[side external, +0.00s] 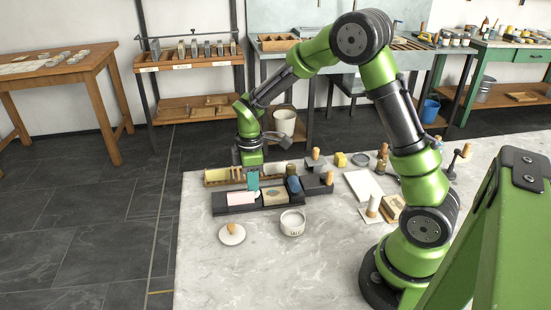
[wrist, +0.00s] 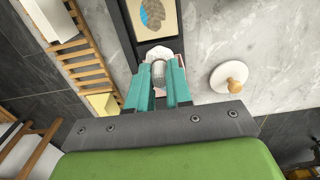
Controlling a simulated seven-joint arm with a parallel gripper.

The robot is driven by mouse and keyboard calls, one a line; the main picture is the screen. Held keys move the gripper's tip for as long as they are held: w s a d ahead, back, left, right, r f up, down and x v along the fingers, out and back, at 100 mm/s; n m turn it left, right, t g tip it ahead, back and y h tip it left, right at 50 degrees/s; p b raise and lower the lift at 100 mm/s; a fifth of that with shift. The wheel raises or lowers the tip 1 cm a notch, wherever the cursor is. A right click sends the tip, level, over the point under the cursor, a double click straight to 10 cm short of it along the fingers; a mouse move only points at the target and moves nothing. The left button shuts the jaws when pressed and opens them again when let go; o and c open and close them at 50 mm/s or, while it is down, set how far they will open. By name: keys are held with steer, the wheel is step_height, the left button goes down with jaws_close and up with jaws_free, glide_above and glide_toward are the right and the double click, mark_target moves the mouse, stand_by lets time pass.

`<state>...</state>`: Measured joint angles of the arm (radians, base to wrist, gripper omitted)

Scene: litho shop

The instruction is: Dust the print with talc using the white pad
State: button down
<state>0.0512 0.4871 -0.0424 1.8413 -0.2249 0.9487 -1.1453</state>
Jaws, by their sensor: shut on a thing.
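My gripper (side external: 253,181) points down over the left part of a dark tray (side external: 225,209). In the wrist view its teal fingers (wrist: 160,74) are shut on the grey grip of a white pad (wrist: 163,52), whose rounded pale end shows past the fingertips. I cannot tell whether the pad touches the tray. The print (side external: 275,195), a cream sheet with a blue and brown shape, lies in the tray to the right; it also shows at the top of the wrist view (wrist: 153,16). The white talc bowl (side external: 292,223) stands open in front of the tray.
A white disc with a wooden knob (side external: 232,235) lies on the marble front left. A pale pink slab (side external: 240,198) sits in the tray near my fingers. A wooden rack (wrist: 82,42) is behind the tray. Blocks and tools stand to the right; the front marble is mostly clear.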

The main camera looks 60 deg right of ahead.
steer(key=shift+w+a, duration=2.7)
steer(key=shift+a, duration=0.1)
steer(key=shift+s+d, duration=3)
steer(key=shift+d, duration=0.1)
steer(key=shift+r, duration=4.05)
